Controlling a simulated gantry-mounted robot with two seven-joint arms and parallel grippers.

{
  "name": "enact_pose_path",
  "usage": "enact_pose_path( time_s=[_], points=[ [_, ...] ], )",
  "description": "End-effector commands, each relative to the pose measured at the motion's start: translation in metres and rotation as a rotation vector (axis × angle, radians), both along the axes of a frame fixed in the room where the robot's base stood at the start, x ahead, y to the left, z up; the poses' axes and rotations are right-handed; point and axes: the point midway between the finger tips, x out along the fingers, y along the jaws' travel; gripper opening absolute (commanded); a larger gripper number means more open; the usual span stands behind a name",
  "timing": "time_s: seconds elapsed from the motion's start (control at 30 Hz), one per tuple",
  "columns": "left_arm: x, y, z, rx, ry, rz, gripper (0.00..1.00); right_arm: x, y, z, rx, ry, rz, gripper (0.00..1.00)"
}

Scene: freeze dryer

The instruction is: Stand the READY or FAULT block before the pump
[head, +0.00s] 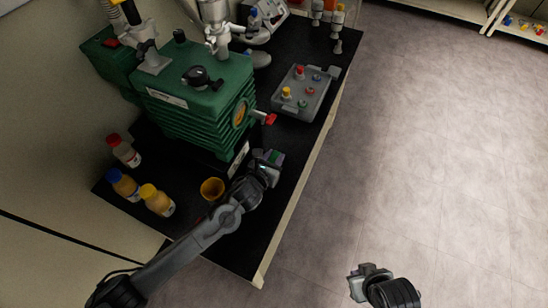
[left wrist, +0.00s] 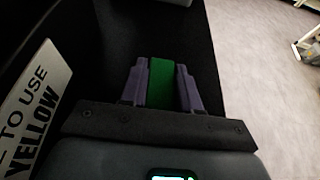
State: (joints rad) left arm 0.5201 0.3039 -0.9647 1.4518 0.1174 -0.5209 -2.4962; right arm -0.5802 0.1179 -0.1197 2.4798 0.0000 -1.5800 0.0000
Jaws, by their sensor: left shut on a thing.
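The green pump (head: 195,105) stands on the black bench top at the upper left of the head view. My left gripper (head: 272,158) is in front of the pump, at its lower right. It is shut on a green block (left wrist: 161,84), which sits between the purple-grey fingers in the left wrist view. A bit of the green block (head: 276,155) also shows in the head view. Its lettering is not readable, and I cannot tell whether it touches the bench. My right gripper (head: 361,283) is over the floor at the lower right; its finger gap is unclear.
A white sign (left wrist: 36,112) reading "TO USE YELLOW" stands left of my left gripper. An orange cup (head: 212,188) and capped bottles (head: 157,199) are nearby. A grey tray (head: 304,98) with coloured knobs lies beyond. The bench's right edge (head: 300,190) is close.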

Motion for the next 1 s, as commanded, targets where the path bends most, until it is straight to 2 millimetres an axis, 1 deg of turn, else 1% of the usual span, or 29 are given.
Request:
enact_pose_path(
  time_s=[0.07, 0.1, 0.23, 0.27, 0.5, 0.67, 0.77, 0.87, 1.0],
  points=[
    [0.0, 0.0, -0.003, 0.001, 0.0, 0.0, 0.02, 0.0, 0.001, -0.002, 0.002, 0.0, -0.001, 0.0],
    [0.0, 0.0, -0.003, 0.001, 0.0, 0.0, 0.34, 0.0, 0.001, -0.002, 0.002, 0.0, -0.001, 0.0],
    [0.0, 0.0, -0.003, 0.0, 0.0, 0.0, 0.54, 0.0, 0.001, -0.001, 0.004, 0.001, -0.002, 0.0],
    [0.0, 0.0, -0.003, 0.0, 0.0, 0.0, 0.57, 0.0, 0.001, -0.001, 0.004, 0.001, -0.002, 0.0],
    [0.0, 0.0, -0.002, 0.0, 0.0, 0.0, 0.57, 0.0, 0.001, -0.001, 0.002, 0.0, -0.001, 0.0],
    [-0.002, 0.001, 0.002, 0.0, 0.001, 0.0, 0.57, 0.0, 0.0, 0.002, 0.0, 0.0, 0.001, 0.0],
    [-0.01, 0.006, 0.006, 0.002, 0.0, 0.0, 0.57, 0.0, -0.001, 0.005, -0.004, 0.0, 0.003, 0.0],
    [-0.023, 0.012, 0.013, 0.002, 0.0, -0.001, 0.57, 0.0, -0.002, 0.009, -0.007, 0.0, 0.005, 0.0],
    [-0.046, 0.022, 0.023, 0.002, 0.0, -0.001, 0.57, 0.0, -0.002, 0.014, -0.008, 0.0, 0.006, 0.0]
  ],
)
